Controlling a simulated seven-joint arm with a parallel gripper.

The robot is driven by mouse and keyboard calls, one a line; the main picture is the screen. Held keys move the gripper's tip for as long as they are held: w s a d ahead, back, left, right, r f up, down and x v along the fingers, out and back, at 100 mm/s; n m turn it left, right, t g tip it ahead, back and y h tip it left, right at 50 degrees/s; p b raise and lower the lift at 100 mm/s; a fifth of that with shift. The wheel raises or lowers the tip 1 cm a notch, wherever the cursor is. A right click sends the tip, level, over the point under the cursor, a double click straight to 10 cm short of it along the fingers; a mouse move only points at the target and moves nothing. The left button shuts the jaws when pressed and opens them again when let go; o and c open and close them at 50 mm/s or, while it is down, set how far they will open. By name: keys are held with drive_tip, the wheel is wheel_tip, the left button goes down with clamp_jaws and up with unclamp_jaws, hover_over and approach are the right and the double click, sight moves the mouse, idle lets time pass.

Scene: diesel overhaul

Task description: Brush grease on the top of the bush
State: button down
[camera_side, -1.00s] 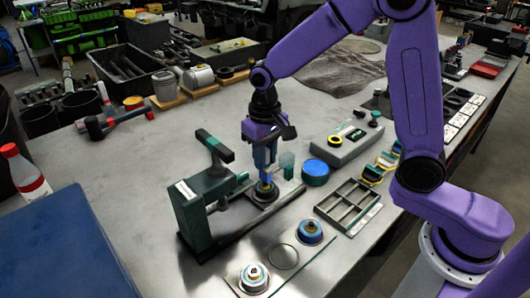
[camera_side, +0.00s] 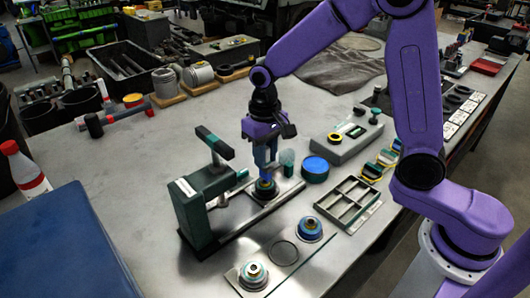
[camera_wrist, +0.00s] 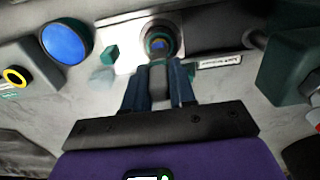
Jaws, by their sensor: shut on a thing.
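My gripper (camera_side: 265,169) points down over the green press fixture (camera_side: 203,205), directly above a small round part on its bed that looks like the bush (camera_side: 266,189). In the wrist view my gripper (camera_wrist: 158,100) is shut on a slim grey thing that looks like the brush (camera_wrist: 157,76). Its far end meets or overlaps the bush (camera_wrist: 160,40), which shows a dark ring with a blue middle. The fingers and the held thing partly hide the bush, so I cannot tell whether they touch or whether grease lies on top.
A blue round tin (camera_side: 314,168) and a small teal block (camera_side: 287,157) stand right of my gripper. A divided tray (camera_side: 348,201) lies further right. Ringed parts (camera_side: 309,229) (camera_side: 253,275) sit on a plate in front. A hammer (camera_side: 110,119) lies at back left.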

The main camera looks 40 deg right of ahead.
drive_tip(key=shift+f, duration=0.4)
idle(0.4)
drive_tip(key=shift+w, duration=0.1)
drive_tip(key=shift+w, duration=0.4)
drive_tip(key=shift+s, duration=0.15)
drive_tip(key=shift+s, duration=0.8)
drive_tip(key=shift+w, duration=0.15)
drive_tip(key=shift+w, duration=0.8)
drive_tip(key=shift+s, duration=0.15)
